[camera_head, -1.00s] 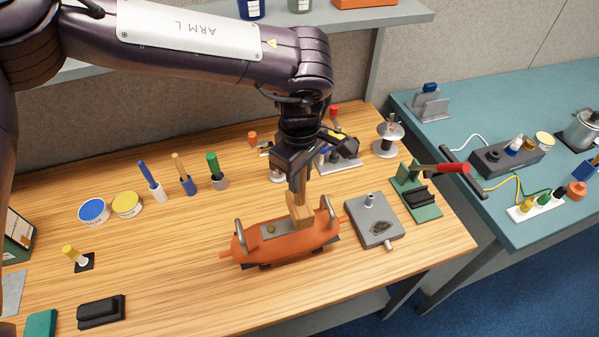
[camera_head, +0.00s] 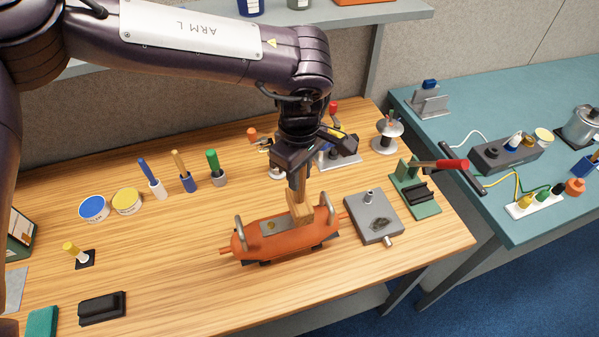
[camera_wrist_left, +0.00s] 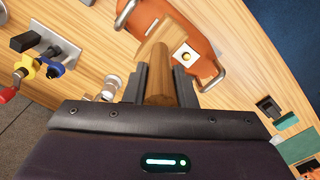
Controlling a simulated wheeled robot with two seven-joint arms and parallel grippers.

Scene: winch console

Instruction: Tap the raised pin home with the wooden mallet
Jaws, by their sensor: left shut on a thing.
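My left gripper (camera_head: 297,172) is shut on the handle of the wooden mallet (camera_head: 301,212), and the handle also shows between the fingers in the left wrist view (camera_wrist_left: 159,85). The mallet's block head is over the right part of the orange housing (camera_head: 290,239), between its two grey handles. Whether the head touches the housing, I cannot tell. A small round brass-coloured pin top (camera_head: 271,226) shows on the grey plate (camera_head: 285,225), left of the head. In the left wrist view the pin (camera_wrist_left: 186,57) is just right of the head. How far it stands up is unclear. My right gripper is out of view.
A grey metal block (camera_head: 372,226) with an upright peg stands close right of the housing. Beyond it is a green base (camera_head: 418,199) with a red-handled lever. Several brushes and tins stand at the back left. The wood in front of the housing is clear.

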